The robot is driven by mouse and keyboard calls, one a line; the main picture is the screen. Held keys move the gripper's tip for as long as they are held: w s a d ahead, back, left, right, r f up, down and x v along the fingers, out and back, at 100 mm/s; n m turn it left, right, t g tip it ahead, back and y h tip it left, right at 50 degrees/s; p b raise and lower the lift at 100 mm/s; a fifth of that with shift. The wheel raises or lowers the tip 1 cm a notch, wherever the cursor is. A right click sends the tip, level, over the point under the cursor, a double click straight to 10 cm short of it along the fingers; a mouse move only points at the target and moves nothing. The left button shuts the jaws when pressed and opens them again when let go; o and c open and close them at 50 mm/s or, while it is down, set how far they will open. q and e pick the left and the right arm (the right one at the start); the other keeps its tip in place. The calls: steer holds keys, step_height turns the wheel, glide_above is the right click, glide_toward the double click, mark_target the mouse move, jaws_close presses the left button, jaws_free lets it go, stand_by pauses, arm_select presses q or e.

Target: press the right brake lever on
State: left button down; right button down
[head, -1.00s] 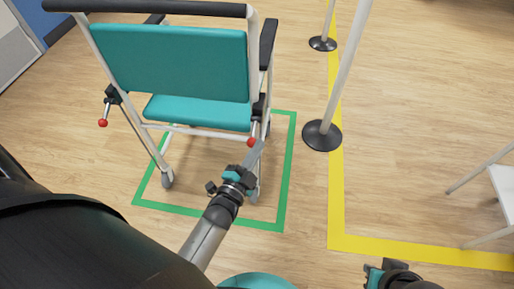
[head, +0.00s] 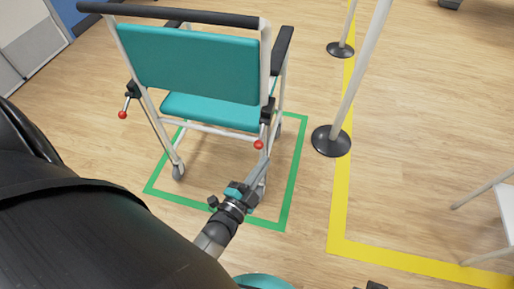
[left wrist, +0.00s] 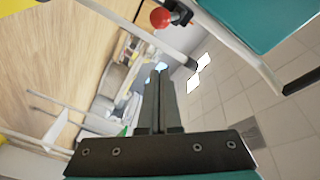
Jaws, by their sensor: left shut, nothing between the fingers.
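The wheelchair (head: 190,62) has a teal back and seat and stands with its rear towards me. Its right brake lever (head: 258,145) hangs down from a black mount on the right side of the frame and ends in a red ball. My left gripper (head: 264,165) is shut and empty, its fingertips just below that ball and apart from it. The left wrist view shows the shut fingers (left wrist: 160,75) and a red ball (left wrist: 160,18) beyond them, near the top. Only a dark sliver of my right gripper (head: 371,285) shows at the bottom edge.
The left brake lever (head: 123,114) also hangs with a red ball. A green floor outline (head: 292,190) surrounds the chair. White posts on black bases (head: 331,141) stand along a yellow floor line (head: 338,205). A white-legged piece of furniture (head: 505,205) is at right.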

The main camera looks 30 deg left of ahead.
arm_select(q)
steer(key=shift+s+f, duration=0.2)
steer(key=shift+s, duration=1.55)
arm_select(e)
steer(key=shift+s+d+f, duration=0.1)
steer(key=shift+s+f, duration=0.25)
steer(key=shift+f, duration=0.3)
arm_select(q)
steer(key=shift+d, duration=0.1)
